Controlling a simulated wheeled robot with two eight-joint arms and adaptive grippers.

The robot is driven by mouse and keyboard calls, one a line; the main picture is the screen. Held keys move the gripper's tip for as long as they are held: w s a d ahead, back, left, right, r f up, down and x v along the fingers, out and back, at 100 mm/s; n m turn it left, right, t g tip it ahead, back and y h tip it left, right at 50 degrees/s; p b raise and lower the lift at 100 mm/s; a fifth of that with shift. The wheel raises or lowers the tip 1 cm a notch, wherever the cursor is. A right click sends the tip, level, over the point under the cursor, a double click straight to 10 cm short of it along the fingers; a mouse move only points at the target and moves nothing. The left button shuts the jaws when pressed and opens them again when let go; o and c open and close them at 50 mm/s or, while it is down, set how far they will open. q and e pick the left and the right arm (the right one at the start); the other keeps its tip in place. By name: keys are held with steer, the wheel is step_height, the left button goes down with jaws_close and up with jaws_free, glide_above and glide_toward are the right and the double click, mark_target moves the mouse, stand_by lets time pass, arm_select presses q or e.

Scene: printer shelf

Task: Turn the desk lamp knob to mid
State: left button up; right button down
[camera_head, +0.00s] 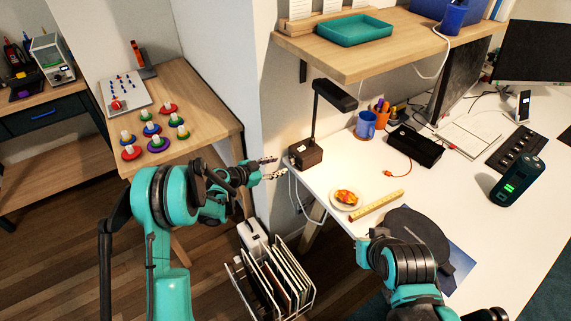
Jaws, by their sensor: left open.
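The desk lamp (313,125) stands upright at the left end of the white desk, with a dark brown box-shaped base (306,154) and a black head (336,95). The knob is too small to make out clearly on the base. My left gripper (279,167) is open and empty, just left of the lamp base, its fingers pointing right toward it. I cannot tell whether a fingertip touches the base. My right arm (400,262) reaches over the desk's front edge; its gripper does not show clearly.
A plate with food (346,199), a wooden ruler (377,207), a blue mug (366,124) and a black box (414,147) lie on the desk. A wooden shelf (372,50) hangs above the lamp. A wire rack (271,278) stands on the floor below.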

mark_target(290, 162)
arm_select(q)
steer(key=b+x, duration=0.1)
steer(key=x, duration=0.4)
steer(key=shift+w+d+f+b, duration=0.2)
steer(key=shift+w+d+b, duration=0.05)
steer(key=shift+b, duration=0.05)
jaws_close()
